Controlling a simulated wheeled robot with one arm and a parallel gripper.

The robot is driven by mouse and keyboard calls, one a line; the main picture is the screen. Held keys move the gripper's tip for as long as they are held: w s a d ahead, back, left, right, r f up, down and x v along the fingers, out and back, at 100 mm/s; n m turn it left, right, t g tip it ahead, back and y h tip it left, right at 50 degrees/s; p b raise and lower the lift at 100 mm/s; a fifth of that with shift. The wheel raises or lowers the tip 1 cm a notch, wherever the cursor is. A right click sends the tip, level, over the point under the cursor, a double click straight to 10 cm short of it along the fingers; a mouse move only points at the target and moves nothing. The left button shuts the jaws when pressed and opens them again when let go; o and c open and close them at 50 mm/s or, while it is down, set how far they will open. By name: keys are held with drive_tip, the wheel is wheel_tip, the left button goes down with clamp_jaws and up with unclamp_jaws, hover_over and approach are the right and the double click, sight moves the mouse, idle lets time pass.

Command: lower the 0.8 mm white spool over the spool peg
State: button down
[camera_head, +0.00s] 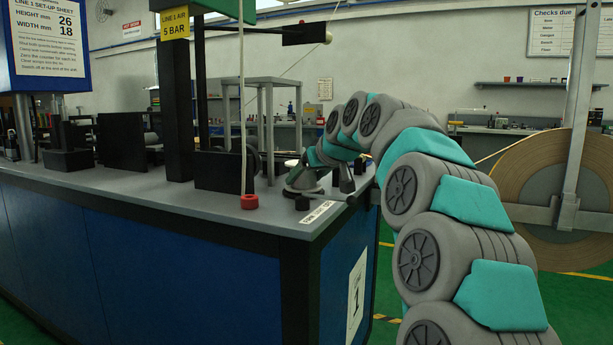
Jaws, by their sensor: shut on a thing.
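My arm comes in from the lower right and arches over the near right end of the grey bench top (150,200). My gripper (305,184) is at its end, low over the bench, small and dark in this view. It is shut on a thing. That thing is mostly hidden by the hand and wrist, so I cannot make out the white spool's shape or size mark. I cannot make out the spool peg for certain either. A short black piece (302,203) stands on the bench just in front of the gripper.
A grey frame (270,82) and black post (175,100) stand behind. A large tape reel (520,185) is at the right. The bench's front left is clear.

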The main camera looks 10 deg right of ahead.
drive_tip(key=shift+r, duration=0.1)
unclamp_jaws()
drive_tip(key=shift+s, duration=0.1)
drive_tip(key=v, duration=0.7)
drive_tip(key=shift+s+r, duration=0.15)
drive_tip(key=shift+r, duration=0.05)
drive_tip(key=shift+s+d, duration=0.1)
